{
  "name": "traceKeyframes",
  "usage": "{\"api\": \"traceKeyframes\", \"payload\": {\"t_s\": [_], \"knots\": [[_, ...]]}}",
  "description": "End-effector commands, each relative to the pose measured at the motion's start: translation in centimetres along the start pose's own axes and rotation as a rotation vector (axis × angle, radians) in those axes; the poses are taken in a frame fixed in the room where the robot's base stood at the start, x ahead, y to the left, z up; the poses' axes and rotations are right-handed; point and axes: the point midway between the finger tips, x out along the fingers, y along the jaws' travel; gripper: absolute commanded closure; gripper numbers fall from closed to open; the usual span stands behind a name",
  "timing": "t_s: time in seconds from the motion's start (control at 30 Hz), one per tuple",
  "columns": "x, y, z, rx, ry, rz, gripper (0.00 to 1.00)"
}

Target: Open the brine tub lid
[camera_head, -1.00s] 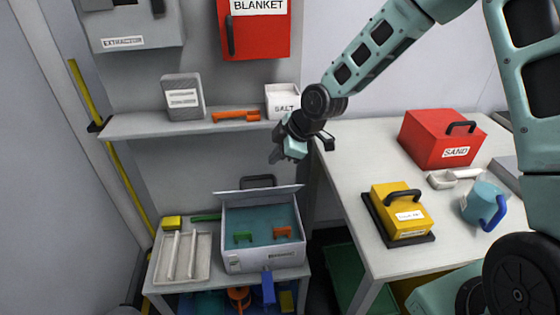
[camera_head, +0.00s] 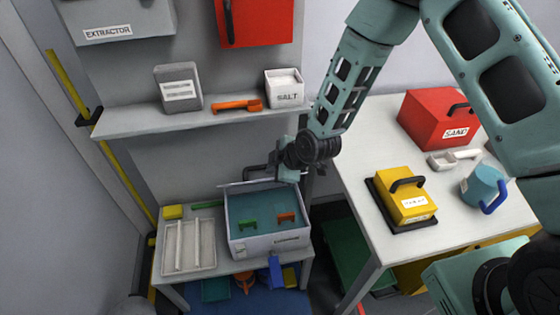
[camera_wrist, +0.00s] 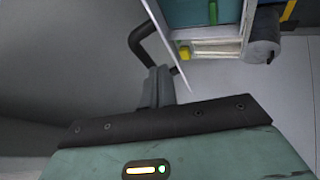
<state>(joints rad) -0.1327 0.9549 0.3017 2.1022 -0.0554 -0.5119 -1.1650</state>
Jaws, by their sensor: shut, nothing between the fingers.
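The brine tub (camera_head: 270,245) is a pale box on the low bench, with teal liquid (camera_head: 250,205) inside. Its lid (camera_head: 235,187) is raised at the back edge, and I see it nearly edge-on. The black lid handle (camera_head: 252,172) sticks out behind it. My gripper (camera_head: 287,174) is shut and empty at the tub's back right corner, close to the lid and handle. In the wrist view my fingers (camera_wrist: 158,86) are together beside the black handle (camera_wrist: 142,40) and the thin lid edge (camera_wrist: 178,60). I cannot tell whether they touch.
A green and an orange clip (camera_head: 287,217) are in the tub. A white tray (camera_head: 189,245) stands left of it. A shelf (camera_head: 150,122) with a salt box (camera_head: 284,90) is above. The right table holds a yellow case (camera_head: 405,200) and a red sand box (camera_head: 440,118).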

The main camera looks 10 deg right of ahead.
Motion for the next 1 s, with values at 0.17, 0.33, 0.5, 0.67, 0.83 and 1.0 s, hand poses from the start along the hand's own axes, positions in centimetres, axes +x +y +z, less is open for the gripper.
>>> {"api": "traceKeyframes", "payload": {"t_s": [0.17, 0.33, 0.5, 0.67, 0.83, 1.0], "knots": [[2.2, 0.0, -0.1, 0.001, 0.000, -0.001, 1.00], [3.4, 0.0, 0.0, 0.000, 0.001, -0.001, 1.00], [3.6, 0.0, 0.0, 0.000, 0.000, 0.000, 1.00], [3.6, 0.0, 0.0, 0.000, 0.000, -0.001, 1.00], [3.8, 1.3, -0.3, -0.001, 0.002, 0.005, 1.00], [4.2, 4.3, -0.8, -0.001, 0.002, 0.005, 1.00]]}}
